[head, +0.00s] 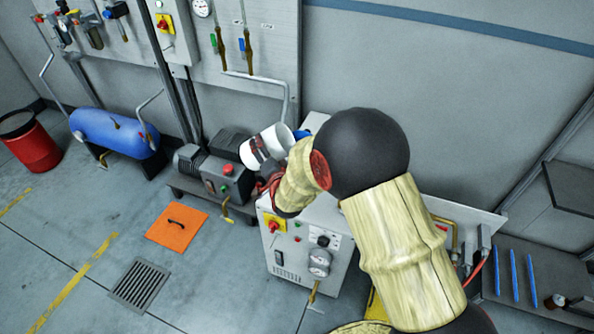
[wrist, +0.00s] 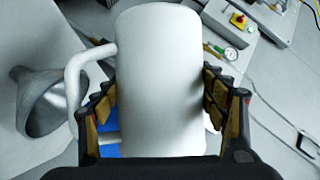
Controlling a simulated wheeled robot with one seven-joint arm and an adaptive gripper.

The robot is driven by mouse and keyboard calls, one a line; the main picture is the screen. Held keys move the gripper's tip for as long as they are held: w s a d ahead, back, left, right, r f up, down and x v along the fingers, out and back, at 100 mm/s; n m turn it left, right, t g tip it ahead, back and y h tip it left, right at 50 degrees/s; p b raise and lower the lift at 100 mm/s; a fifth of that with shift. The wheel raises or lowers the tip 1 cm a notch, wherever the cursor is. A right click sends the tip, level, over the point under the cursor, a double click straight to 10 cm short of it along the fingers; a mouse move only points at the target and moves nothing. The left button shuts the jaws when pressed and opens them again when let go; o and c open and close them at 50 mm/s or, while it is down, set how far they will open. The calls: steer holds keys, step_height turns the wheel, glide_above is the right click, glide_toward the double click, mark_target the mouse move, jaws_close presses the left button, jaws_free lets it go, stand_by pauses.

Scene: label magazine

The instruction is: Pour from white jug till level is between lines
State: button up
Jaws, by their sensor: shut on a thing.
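The white jug (wrist: 158,60) is between the two fingers of my gripper (wrist: 160,92), which is shut on it. Its handle (wrist: 73,85) sticks out to the left in the wrist view. In the head view the jug (head: 277,140) is tilted and held above the grey machine cabinet, with a dark and red marking on its side. My arm hides much of the gripper there. A grey metal funnel (wrist: 40,105) lies left of the jug in the wrist view, apart from it. I cannot see any level or lines, nor any liquid flowing.
The grey cabinet (head: 285,255) with a gauge and red button stands below my arm. A motor unit (head: 228,178) is left of it. A blue tank (head: 112,133), a red drum (head: 32,145) and an orange floor plate (head: 177,228) lie further left. Open floor is at the front left.

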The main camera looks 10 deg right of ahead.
steer(key=shift+d+m+t+y+b, duration=0.2)
steer(key=shift+m+t+y+b, duration=0.55)
steer(key=shift+b, duration=1.75)
steer(key=shift+m+h, duration=0.35)
steer(key=shift+m, duration=0.2)
steer(key=shift+s+d+r+m, duration=0.1)
steer(key=shift+d+r+m, duration=0.1)
steer(key=shift+m, duration=0.1)
